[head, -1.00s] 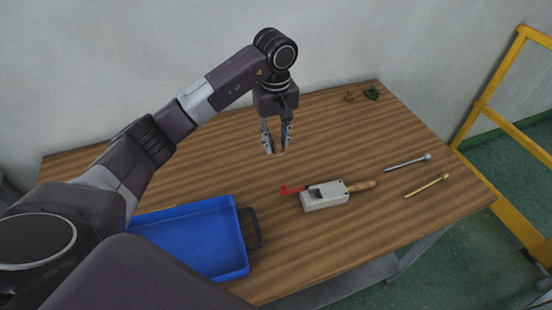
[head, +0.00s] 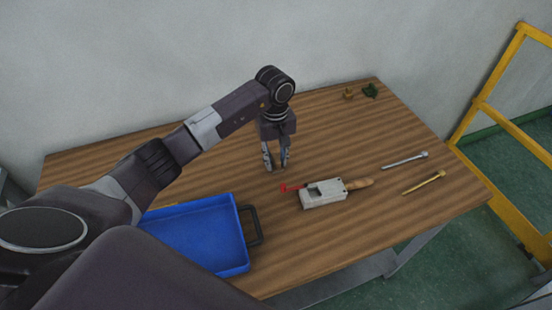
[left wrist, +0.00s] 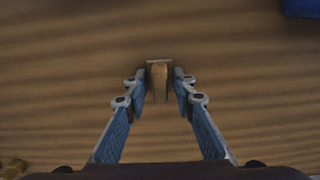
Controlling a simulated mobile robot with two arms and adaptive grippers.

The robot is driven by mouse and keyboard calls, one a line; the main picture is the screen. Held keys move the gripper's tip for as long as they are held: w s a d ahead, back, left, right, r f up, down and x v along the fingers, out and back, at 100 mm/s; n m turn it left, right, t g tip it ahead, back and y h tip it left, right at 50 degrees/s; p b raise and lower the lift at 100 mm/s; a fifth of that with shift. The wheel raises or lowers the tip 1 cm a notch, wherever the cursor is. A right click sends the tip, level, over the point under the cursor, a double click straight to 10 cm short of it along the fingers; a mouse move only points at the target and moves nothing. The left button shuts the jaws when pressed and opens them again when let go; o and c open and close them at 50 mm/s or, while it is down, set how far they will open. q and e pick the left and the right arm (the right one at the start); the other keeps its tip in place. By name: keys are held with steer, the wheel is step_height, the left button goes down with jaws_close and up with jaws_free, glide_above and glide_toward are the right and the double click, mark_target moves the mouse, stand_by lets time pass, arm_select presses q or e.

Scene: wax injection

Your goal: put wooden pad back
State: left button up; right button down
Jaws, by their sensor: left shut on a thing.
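My left gripper (head: 276,167) points down over the middle of the table, just behind and left of the grey metal mould block (head: 324,195). In the left wrist view, the gripper (left wrist: 160,82) is shut on a small wooden pad (left wrist: 160,80), held between the fingertips. In the head view the fingers mostly hide the pad. I cannot tell whether it touches the table. My right gripper is not in view.
The mould block has a red part (head: 290,187) and a wooden handle (head: 358,183). A blue tray (head: 248,262) stands front left. Silver (head: 404,160) and yellow (head: 424,182) rods lie right. Small brass (head: 348,93) and green (head: 370,90) pieces lie at the back.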

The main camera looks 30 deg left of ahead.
mark_target(275, 158)
arm_select(q)
steer(key=o, duration=1)
steer(key=shift+r, duration=0.1)
step_height(275, 158, up, 12)
steer(key=b, duration=0.3)
steer(key=shift+a, duration=0.1)
